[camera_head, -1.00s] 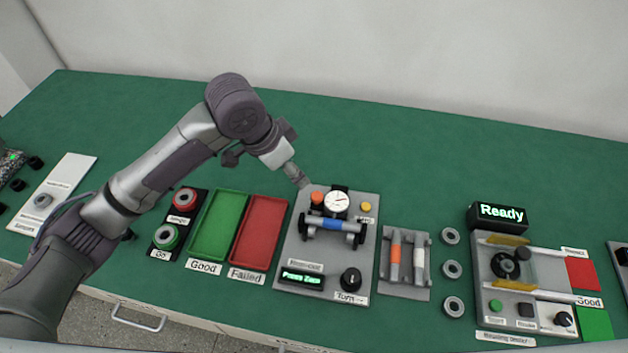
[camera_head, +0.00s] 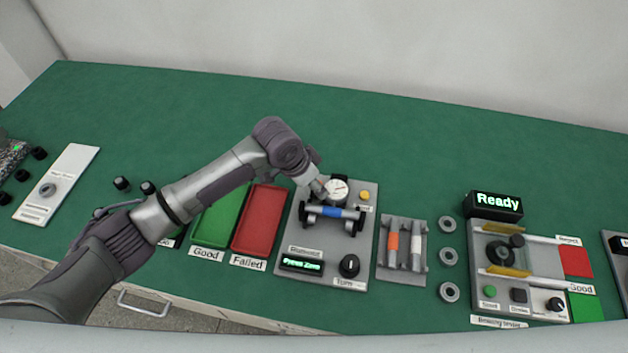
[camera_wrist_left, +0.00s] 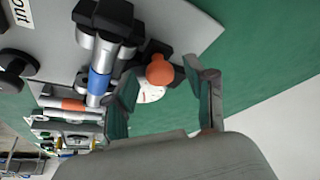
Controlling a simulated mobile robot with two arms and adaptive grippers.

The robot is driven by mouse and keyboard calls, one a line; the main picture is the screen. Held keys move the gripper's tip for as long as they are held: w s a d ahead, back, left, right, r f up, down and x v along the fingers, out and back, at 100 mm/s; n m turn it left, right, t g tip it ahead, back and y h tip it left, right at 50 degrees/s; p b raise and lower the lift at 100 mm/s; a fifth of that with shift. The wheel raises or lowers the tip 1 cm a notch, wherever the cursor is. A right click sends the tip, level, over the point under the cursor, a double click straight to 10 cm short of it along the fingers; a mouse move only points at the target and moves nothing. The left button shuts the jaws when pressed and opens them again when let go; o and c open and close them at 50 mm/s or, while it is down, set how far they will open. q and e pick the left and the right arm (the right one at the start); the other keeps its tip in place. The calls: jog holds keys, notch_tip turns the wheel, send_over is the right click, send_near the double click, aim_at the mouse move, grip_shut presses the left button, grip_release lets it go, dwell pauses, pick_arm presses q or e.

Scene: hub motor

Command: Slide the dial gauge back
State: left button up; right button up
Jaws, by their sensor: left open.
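The dial gauge (camera_head: 337,190) has a round white face and stands at the back of a grey runout plate (camera_head: 292,243). In the left wrist view its white face (camera_wrist_left: 150,93) is partly hidden behind an orange knob (camera_wrist_left: 160,70). My left gripper (camera_head: 322,189) is at the gauge's left side. In the left wrist view the gripper (camera_wrist_left: 166,84) is open, with its fingers on either side of the orange knob. I cannot tell whether they touch it. A shaft with a blue middle (camera_head: 332,212) lies on supports in front of the gauge. My right gripper does not show.
A yellow button (camera_head: 364,196) is right of the gauge. The display (camera_head: 302,264) reads "Press Zero", with a black knob (camera_head: 349,266) beside it. Green (camera_head: 222,217) and red (camera_head: 260,222) trays lie left of the plate. The table behind the plate is clear.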

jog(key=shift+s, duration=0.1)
pick_arm(q)
jog(key=shift+c, duration=0.8)
grip_shut()
jog(key=shift+w+d+b, duration=0.2)
jog(key=shift+w, duration=0.6)
jog(key=shift+w+d+b, duration=0.15)
jog(key=shift+w+b, duration=0.05)
jog(key=shift+w, duration=0.6)
jog(key=shift+r, duration=0.1)
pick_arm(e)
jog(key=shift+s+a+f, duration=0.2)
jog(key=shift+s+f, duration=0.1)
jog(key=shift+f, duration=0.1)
pick_arm(q)
jog(key=shift+c, duration=0.9)
grip_release()
jog(key=o, duration=0.3)
jog(key=shift+w, duration=0.2)
jog(key=shift+o, duration=0.2)
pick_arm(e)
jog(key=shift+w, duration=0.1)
